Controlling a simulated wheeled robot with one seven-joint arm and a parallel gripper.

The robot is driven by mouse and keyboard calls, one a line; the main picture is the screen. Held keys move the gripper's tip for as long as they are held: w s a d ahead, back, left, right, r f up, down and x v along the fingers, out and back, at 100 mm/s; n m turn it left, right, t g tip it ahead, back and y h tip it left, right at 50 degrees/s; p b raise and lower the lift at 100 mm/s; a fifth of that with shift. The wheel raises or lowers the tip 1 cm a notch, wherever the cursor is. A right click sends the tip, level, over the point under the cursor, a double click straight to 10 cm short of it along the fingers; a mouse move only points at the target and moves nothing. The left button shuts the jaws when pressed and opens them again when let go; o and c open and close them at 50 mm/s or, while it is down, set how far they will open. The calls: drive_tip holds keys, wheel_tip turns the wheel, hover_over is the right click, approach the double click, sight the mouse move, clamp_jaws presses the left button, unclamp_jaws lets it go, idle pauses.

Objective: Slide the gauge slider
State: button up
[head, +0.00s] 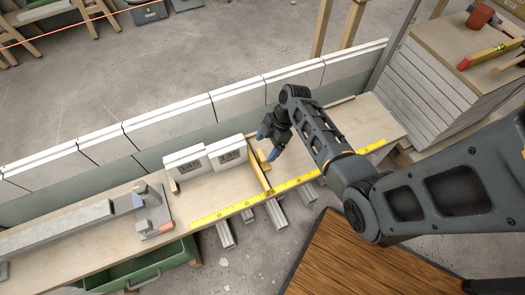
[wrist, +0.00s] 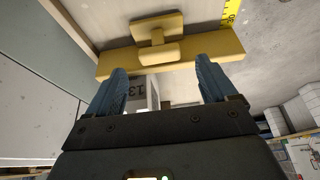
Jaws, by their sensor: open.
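The gauge slider (head: 259,178) is a yellow bar with a raised grip, standing across the bench beside the white blocks. In the wrist view the slider (wrist: 178,55) spans the upper middle, with its knob (wrist: 157,40) between and beyond my fingertips. My gripper (head: 270,150) is above the bench close to the slider's grip; in the wrist view my gripper (wrist: 160,75) has its two blue fingers apart with nothing held between them. Whether the fingertips touch the bar, I cannot tell.
Two white blocks (head: 205,160) stand left of the slider. A yellow ruler (head: 225,211) runs along the bench's front edge. A clamp-like tool (head: 152,208) and a grey bar (head: 60,232) lie further left. The bench right of the slider is clear up to my arm.

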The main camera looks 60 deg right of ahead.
sight(262, 154)
drive_tip(key=shift+x, duration=1.85)
drive_tip(key=shift+c, duration=0.5)
